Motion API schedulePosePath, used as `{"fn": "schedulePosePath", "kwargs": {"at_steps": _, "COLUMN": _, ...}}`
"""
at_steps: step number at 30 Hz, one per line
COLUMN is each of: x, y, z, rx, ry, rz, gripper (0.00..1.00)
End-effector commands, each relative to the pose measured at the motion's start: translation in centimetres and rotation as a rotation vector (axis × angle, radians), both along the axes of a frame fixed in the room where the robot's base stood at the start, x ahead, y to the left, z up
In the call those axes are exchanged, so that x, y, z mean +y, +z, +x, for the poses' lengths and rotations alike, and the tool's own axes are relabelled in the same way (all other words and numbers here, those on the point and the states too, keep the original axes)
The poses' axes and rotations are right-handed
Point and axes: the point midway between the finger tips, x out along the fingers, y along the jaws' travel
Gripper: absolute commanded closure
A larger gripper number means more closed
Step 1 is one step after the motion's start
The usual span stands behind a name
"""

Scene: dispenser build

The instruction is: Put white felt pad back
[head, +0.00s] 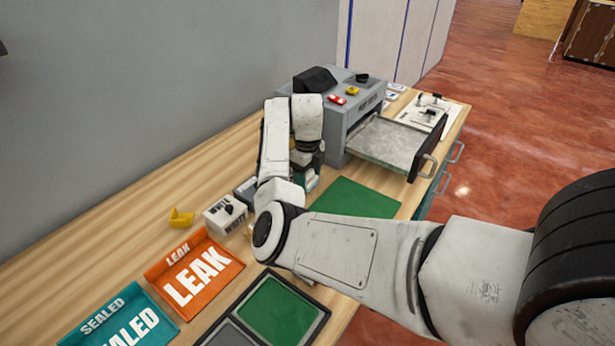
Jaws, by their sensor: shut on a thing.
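My gripper (306,172) points down over the table, in front of the grey machine. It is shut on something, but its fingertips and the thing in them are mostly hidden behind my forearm. A bit of teal shows beside it. I cannot make out a white felt pad. A small white box (222,219) lettered "WHITE", with a black piece on top, stands left of my elbow. A dark grey box (245,189) stands just behind it, partly covered by my arm.
The grey machine (366,98) has an open drawer (390,141) at its right. A green mat (352,198) lies before it. An orange LEAK tray (197,272), a teal SEALED tray (122,322), a dark-framed green tray (276,309) and a yellow piece (181,217) are nearer.

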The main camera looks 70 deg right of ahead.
Motion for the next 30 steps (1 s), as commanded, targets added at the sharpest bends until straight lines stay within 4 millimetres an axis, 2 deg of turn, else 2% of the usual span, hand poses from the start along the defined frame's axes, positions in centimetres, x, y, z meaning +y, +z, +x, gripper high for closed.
{"fn": "schedulePosePath", "kwargs": {"at_steps": 19, "x": 0.00, "y": -0.92, "z": -0.02, "rx": 0.000, "ry": 0.000, "rz": 0.000, "gripper": 0.64}}
{"fn": "schedulePosePath", "kwargs": {"at_steps": 20, "x": -0.01, "y": -0.92, "z": -0.01, "rx": 0.000, "ry": 0.000, "rz": 0.000, "gripper": 0.34}}
{"fn": "schedulePosePath", "kwargs": {"at_steps": 28, "x": -0.01, "y": -0.89, "z": -0.01, "rx": 0.000, "ry": 0.000, "rz": 0.000, "gripper": 0.08}}
{"fn": "schedulePosePath", "kwargs": {"at_steps": 30, "x": -0.01, "y": -0.89, "z": -0.01, "rx": 0.000, "ry": 0.000, "rz": 0.000, "gripper": 0.05}}
